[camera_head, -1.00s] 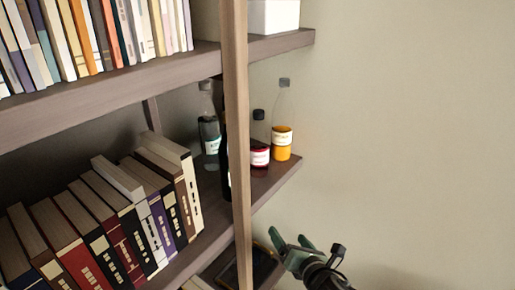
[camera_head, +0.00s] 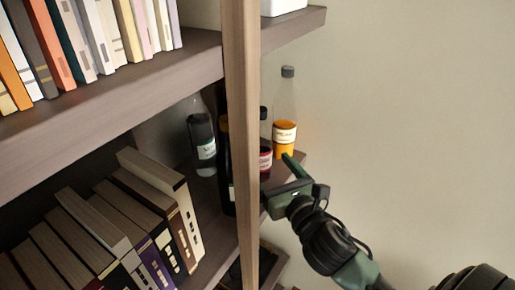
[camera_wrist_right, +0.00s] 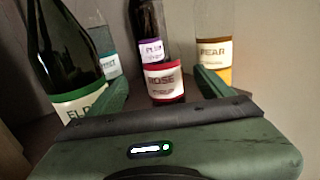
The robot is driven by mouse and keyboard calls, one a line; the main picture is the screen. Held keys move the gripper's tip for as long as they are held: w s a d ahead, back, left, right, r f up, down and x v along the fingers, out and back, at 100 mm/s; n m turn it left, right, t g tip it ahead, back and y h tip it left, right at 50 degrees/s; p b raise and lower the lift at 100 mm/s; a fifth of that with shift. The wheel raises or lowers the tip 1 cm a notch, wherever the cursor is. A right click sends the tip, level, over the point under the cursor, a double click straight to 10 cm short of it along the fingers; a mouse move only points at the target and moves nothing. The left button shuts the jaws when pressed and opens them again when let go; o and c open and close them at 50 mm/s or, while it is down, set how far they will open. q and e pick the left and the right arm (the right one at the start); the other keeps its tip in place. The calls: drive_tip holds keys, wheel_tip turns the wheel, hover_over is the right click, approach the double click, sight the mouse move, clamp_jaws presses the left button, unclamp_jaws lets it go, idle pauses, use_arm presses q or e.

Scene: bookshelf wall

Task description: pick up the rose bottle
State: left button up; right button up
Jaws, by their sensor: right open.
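The rose bottle (camera_head: 265,159) stands on the middle shelf in the head view, clear above with a red label low down. The wooden post and my right gripper partly hide it. In the right wrist view its ROSE label (camera_wrist_right: 163,82) faces me, straight ahead in the gap between the fingers. My right gripper (camera_head: 278,178) is open and empty at the shelf's right end, just in front of the bottle. I cannot tell whether the bottle is between the fingertips or just beyond them. My left gripper is not in view.
A pear bottle (camera_wrist_right: 213,50) stands close on the right, a dark green-labelled bottle (camera_wrist_right: 65,50) close on the left. A purple-labelled bottle (camera_wrist_right: 150,45) shows behind the rose bottle. A wooden post (camera_head: 241,140) rises left of my gripper. Books (camera_head: 110,225) fill the shelf's left part.

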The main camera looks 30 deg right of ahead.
sight(265, 159)
drive_tip(key=w, duration=0.2)
drive_tip(key=w+p, duration=0.1)
drive_tip(key=w, duration=0.1)
drive_tip(key=w+d+p, duration=0.1)
drive_tip(key=w, duration=0.1)
drive_tip(key=shift+w+f, duration=0.4)
drive_tip(key=shift+w, duration=0.05)
drive_tip(key=shift+s, duration=0.1)
clamp_jaws()
